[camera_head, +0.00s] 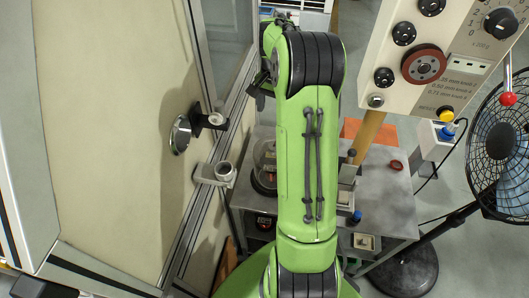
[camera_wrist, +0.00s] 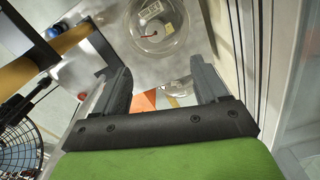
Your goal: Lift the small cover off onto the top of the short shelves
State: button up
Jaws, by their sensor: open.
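A clear, round, transparent cover (camera_head: 264,160) stands on a grey metal table at the left of my arm in the head view, partly hidden by the arm. It also shows in the wrist view (camera_wrist: 156,28), seen from above at the top, with a pale labelled part and a red mark inside. My gripper (camera_wrist: 160,85) is open and empty, its two dark fingers apart. The cover lies beyond the fingertips, not between them. My gripper cannot be made out clearly in the head view. I cannot tell which furniture is the short shelves.
The grey table (camera_head: 385,215) also bears an orange sheet (camera_head: 356,131), a red ring (camera_head: 396,165) and small blocks. A control panel (camera_head: 430,60) on a tan post and a fan (camera_head: 500,140) stand at the right. A large pale door (camera_head: 110,120) with a handle fills the left.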

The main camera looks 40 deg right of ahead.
send_near(274, 146)
notch_tip(274, 146, down, 8)
jog(key=shift+w+f+b, duration=0.15)
jog(key=shift+b, duration=0.2)
jog(key=shift+c, duration=1.4)
grip_shut()
